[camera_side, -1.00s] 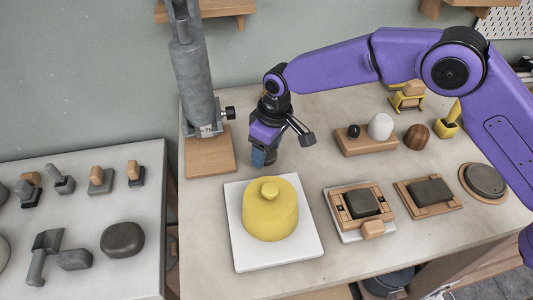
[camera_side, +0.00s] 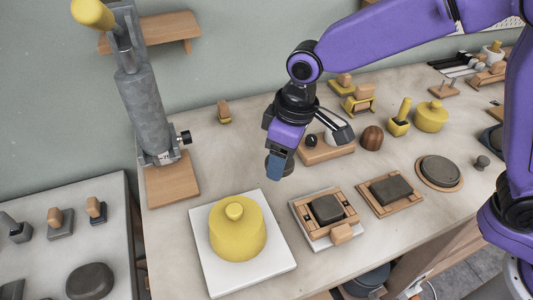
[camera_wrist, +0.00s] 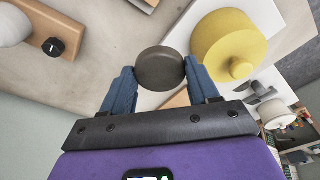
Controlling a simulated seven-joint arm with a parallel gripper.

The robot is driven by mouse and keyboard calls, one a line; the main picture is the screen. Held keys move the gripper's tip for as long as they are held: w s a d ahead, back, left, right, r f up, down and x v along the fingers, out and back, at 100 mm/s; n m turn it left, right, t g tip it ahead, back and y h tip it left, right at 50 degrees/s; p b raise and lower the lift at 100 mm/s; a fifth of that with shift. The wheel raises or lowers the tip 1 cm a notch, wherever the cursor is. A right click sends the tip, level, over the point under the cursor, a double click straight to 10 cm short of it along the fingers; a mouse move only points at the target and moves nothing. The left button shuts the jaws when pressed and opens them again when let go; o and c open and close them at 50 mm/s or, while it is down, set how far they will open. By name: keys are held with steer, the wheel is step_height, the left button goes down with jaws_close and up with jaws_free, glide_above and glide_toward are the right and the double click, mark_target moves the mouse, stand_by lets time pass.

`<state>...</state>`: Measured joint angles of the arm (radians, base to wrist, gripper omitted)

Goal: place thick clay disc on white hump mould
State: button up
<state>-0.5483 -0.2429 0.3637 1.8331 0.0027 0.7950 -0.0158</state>
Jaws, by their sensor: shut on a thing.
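My gripper (camera_side: 278,172) points down above the table, left of the wooden stand. Its blue fingers are shut on a dark grey, thick clay disc (camera_wrist: 160,68), clearest in the wrist view. In the side view the disc is mostly hidden behind the fingers. The white hump mould (camera_wrist: 13,26) shows as a pale dome at the top left of the wrist view, apart from the disc. In the side view the mould (camera_side: 331,138) is partly covered by my wrist parts. It sits on the wooden stand (camera_side: 326,155), beside a small black knob (camera_side: 311,141).
A yellow lidded form (camera_side: 238,235) sits on a white slab (camera_side: 210,276) at front. A brown wooden dome (camera_side: 371,138) stands right of the stand. Wooden frames with dark slabs (camera_side: 327,208) lie nearer the front. A grey press (camera_side: 150,115) rises at left.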

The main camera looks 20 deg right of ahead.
steer(key=shift+s+d+r, duration=0.1)
steer(key=shift+d+r, duration=0.1)
steer(key=shift+d, duration=0.1)
steer(key=s+d+r+m+h, duration=0.1)
steer(key=d+r+m, duration=0.3)
steer(key=d, duration=0.8)
steer(key=d+r+m, duration=0.4)
steer(key=d, duration=0.8)
glide_above(340, 125)
steer(key=shift+t, duration=0.3)
steer(key=f, duration=0.9)
steer(key=shift+s, duration=0.25)
steer(key=shift+w+f, duration=0.15)
steer(key=shift+f, duration=0.8)
steer(key=shift+w+f, duration=0.15)
steer(key=shift+f, duration=0.8)
steer(key=shift+f, duration=0.15)
steer(key=o, duration=1.1)
